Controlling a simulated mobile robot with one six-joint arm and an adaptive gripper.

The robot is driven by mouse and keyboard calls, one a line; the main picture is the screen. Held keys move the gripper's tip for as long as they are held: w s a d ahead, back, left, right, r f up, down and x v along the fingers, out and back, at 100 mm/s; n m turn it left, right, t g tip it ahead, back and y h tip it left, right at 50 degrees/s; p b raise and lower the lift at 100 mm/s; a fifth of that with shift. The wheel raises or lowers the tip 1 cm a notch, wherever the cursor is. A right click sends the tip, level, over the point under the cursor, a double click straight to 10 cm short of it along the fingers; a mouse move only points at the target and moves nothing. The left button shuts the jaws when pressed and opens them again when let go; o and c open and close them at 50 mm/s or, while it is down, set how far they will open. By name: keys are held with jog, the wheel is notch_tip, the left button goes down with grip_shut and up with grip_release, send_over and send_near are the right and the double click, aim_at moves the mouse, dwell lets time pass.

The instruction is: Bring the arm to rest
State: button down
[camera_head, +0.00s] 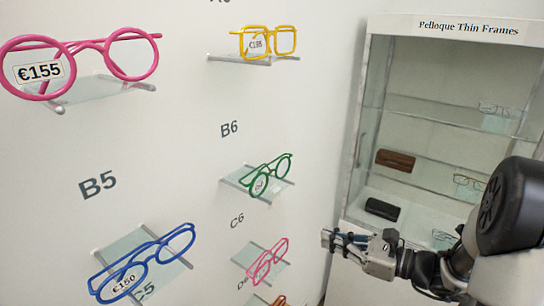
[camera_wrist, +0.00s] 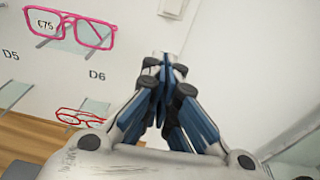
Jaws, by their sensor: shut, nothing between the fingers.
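My gripper (camera_head: 326,239) is at the lower right in the head view, in front of the glass cabinet and right of the wall of glasses. It points left towards the wall and touches nothing that I can see. In the wrist view my gripper (camera_wrist: 165,58) has its fingers brought together at the tips, with nothing between them. My arm reaches in from the right edge of the head view.
The wall carries glasses on small glass shelves: pink (camera_head: 84,47), yellow (camera_head: 283,41), green (camera_head: 258,187), blue (camera_head: 112,272). Pink glasses (camera_head: 266,264) are nearest my gripper. The cabinet (camera_head: 372,100) holds a brown case (camera_head: 395,160), a black case (camera_head: 382,209) and more glasses.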

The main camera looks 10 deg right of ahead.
jog(key=s+a+r+n+g+h, duration=0.25)
jog(key=s+a+n+g, duration=0.65)
jog(key=s+a+n, duration=0.6)
jog(key=s+d+n+t+h+b, duration=0.2)
jog(key=s+d+n+h, duration=0.5)
jog(key=s+n+h, duration=0.2)
jog(key=shift+s+d+n+t, duration=0.3)
jog(key=shift+s+d+n, duration=0.15)
jog(key=shift+n, duration=0.65)
jog(key=shift+h, duration=0.25)
